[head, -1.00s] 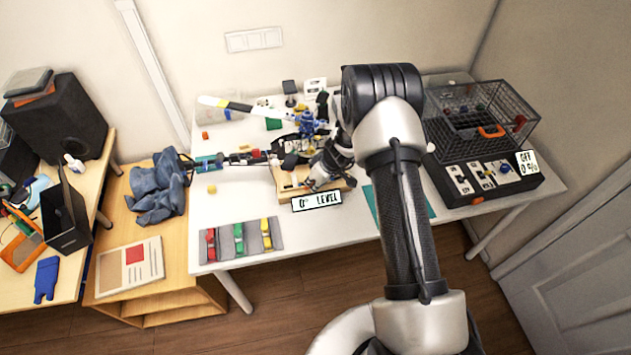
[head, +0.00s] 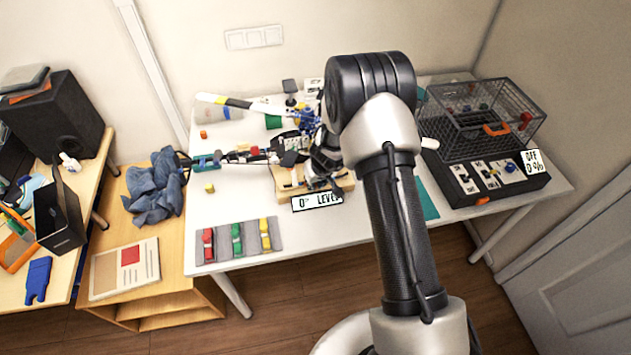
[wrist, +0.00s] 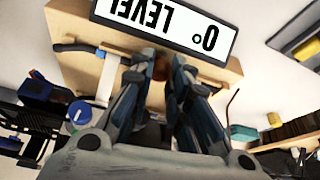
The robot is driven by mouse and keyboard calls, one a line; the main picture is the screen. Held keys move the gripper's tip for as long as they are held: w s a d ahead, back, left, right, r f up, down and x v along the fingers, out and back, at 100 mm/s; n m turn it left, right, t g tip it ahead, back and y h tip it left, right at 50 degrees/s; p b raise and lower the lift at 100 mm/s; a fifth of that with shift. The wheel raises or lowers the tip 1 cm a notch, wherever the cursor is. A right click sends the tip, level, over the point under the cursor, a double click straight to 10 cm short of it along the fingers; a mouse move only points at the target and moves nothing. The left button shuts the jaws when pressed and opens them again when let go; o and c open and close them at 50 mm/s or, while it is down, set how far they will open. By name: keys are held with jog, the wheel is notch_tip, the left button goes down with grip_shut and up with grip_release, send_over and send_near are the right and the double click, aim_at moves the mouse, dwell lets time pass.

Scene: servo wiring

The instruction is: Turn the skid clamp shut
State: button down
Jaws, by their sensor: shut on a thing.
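A wooden board (head: 288,193) on the white table carries a sign reading "0° LEVEL" (head: 317,202) along its front. The board also shows in the wrist view (wrist: 75,55), with the sign (wrist: 165,25) upside down. My gripper (head: 317,184) is low over the board, just behind the sign. In the wrist view my gripper (wrist: 158,70) has its two fingers around a small brown-orange part, seemingly the skid clamp's handle (wrist: 160,67). The fingers hide most of the clamp, so I cannot tell its angle.
A black rod with a blue end (wrist: 75,47) and a white bar (wrist: 107,78) lie beside the fingers. Left stands a grey mat (head: 238,241) with red, green and yellow pieces. Right is a wire cage (head: 485,110).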

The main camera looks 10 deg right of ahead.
jog(key=shift+a+r+m+h+p, duration=0.15)
jog(key=shift+m+h+p, duration=0.15)
jog(key=shift+m+p, duration=1.05)
jog(key=shift+n+p, duration=0.25)
jog(key=shift+p, duration=0.35)
jog(key=c, duration=1.5)
grip_release()
jog(key=shift+v, duration=3.6)
jog(key=shift+s, duration=0.1)
jog(key=shift+c, duration=0.2)
